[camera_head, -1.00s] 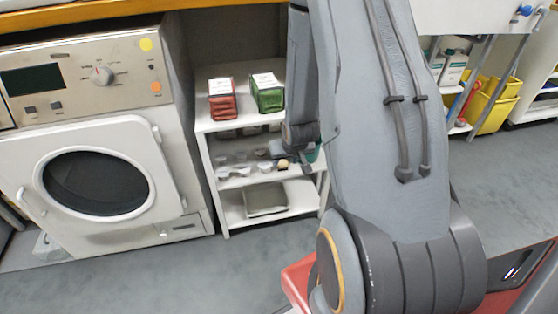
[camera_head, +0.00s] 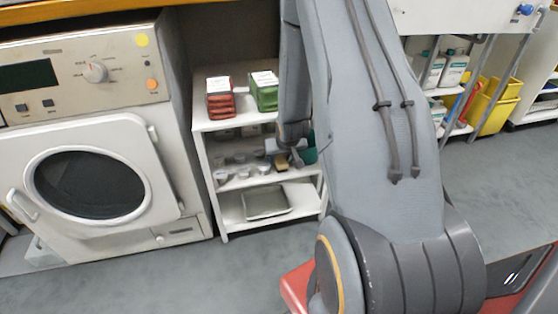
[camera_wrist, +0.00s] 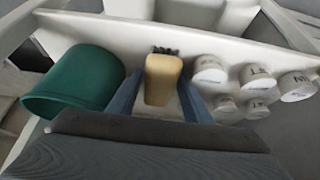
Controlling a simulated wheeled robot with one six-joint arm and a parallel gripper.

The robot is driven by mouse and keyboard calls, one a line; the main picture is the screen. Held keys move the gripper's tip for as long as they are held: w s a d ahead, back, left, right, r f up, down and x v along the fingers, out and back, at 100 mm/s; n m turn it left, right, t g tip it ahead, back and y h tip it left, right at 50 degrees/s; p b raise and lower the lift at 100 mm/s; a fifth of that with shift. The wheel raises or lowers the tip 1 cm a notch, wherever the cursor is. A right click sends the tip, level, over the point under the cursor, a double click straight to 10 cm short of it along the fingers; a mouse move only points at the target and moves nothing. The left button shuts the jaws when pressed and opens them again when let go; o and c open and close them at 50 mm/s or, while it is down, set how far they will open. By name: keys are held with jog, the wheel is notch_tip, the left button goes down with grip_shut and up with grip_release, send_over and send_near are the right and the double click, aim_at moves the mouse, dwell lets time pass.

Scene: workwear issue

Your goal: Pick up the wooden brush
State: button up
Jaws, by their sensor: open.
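The wooden brush (camera_wrist: 162,80) shows in the wrist view as a tan block with dark bristles at its far end. It lies on the middle shelf of the white rack (camera_head: 232,185). My gripper (camera_wrist: 160,100) is open, with one blue-grey finger on each side of the brush. I cannot tell whether the fingers touch it. In the head view my gripper (camera_head: 285,153) reaches into the middle shelf, and the brush (camera_head: 282,162) is small and partly hidden beside it.
A green cup (camera_wrist: 78,82) lies close to the left of my gripper. Several white lidded jars (camera_wrist: 255,80) stand close to the right. Red (camera_head: 220,100) and green (camera_head: 264,94) boxes sit on the top shelf. A tray (camera_head: 265,203) lies below. A washing machine (camera_head: 95,150) stands at left.

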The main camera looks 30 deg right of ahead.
jog(key=shift+c, duration=0.4)
jog(key=c, duration=0.8)
jog(key=shift+r+p, duration=0.25)
jog(key=shift+p, duration=0.2)
jog(key=s+a+p, duration=0.1)
jog(key=s, duration=0.4)
jog(key=s+a+p, duration=0.1)
jog(key=s+a, duration=0.1)
jog(key=s, duration=0.4)
jog(key=s+a+p, duration=0.1)
jog(key=s+a, duration=0.1)
jog(key=s, duration=0.4)
jog(key=shift+s+f, duration=0.1)
jog(key=shift+s, duration=0.1)
